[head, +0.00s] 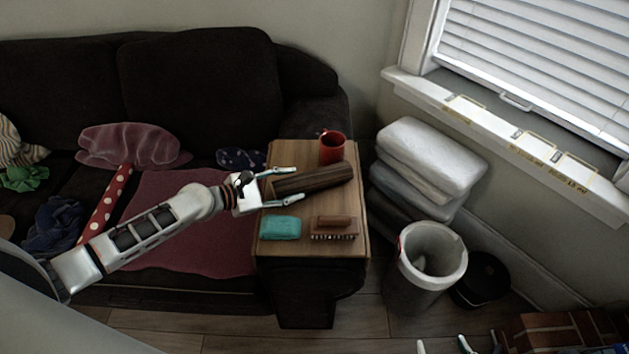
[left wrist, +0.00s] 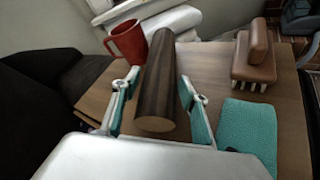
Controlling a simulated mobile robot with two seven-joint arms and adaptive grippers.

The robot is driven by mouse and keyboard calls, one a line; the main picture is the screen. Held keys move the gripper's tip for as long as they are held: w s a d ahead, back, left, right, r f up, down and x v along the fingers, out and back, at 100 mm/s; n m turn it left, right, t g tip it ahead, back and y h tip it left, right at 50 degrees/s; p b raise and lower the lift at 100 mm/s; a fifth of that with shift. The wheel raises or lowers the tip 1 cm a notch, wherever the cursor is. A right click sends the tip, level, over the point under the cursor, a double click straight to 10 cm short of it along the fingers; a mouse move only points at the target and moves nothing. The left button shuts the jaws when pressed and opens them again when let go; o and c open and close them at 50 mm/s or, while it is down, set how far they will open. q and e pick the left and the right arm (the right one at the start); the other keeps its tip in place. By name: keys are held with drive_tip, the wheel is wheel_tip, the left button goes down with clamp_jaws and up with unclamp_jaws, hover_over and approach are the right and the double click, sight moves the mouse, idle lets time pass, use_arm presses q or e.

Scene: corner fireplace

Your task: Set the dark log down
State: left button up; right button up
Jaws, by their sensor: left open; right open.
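The dark log (head: 313,180) lies on the wooden top of a small side table (head: 290,246), pointing away from my left gripper. My left gripper (head: 285,186) is open, with one teal-padded finger on each side of the log's near end. In the left wrist view the log (left wrist: 158,85) shows its pale cut end between the fingers of my left gripper (left wrist: 160,105), with gaps on both sides. My right gripper (head: 441,345) shows only its fingertips at the bottom edge of the head view, apart and with nothing visible between them.
On the table, a red mug (head: 332,147) stands beyond the log; a teal cloth or sponge (head: 280,228) and a brown brush (head: 335,228) lie in front. A dark sofa (head: 190,80) is behind. A white bin (head: 432,256) and stacked pillows (head: 428,160) stand right.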

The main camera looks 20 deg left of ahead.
use_arm(q)
drive_tip(key=x, duration=0.6)
drive_tip(key=shift+s+d+r, duration=0.1)
drive_tip(key=shift+d, duration=0.05)
use_arm(e)
drive_tip(key=shift+s+f, duration=0.3)
drive_tip(key=shift+f, duration=0.1)
use_arm(q)
drive_tip(key=shift+c, duration=0.4)
drive_tip(key=shift+r, duration=0.1)
clamp_jaws()
drive_tip(key=shift+r, duration=0.5)
wheel_tip(320, 180, up, 4)
drive_tip(key=shift+f+p, duration=0.2)
drive_tip(key=shift+p, duration=0.85)
wheel_tip(320, 180, up, 7)
drive_tip(key=p, duration=0.4)
drive_tip(key=shift+f, duration=0.1)
wheel_tip(320, 180, up, 8)
drive_tip(key=p, duration=0.5)
hover_over(304, 179)
drive_tip(key=w, duration=0.1)
drive_tip(key=shift+s+d+r, duration=0.1)
drive_tip(key=shift+d+r, duration=0.25)
drive_tip(key=shift+d, duration=0.1)
use_arm(e)
wheel_tip(304, 179, up, 12)
drive_tip(key=w+a, duration=0.1)
drive_tip(key=shift+f+y, duration=0.2)
drive_tip(key=shift+y, duration=0.1)
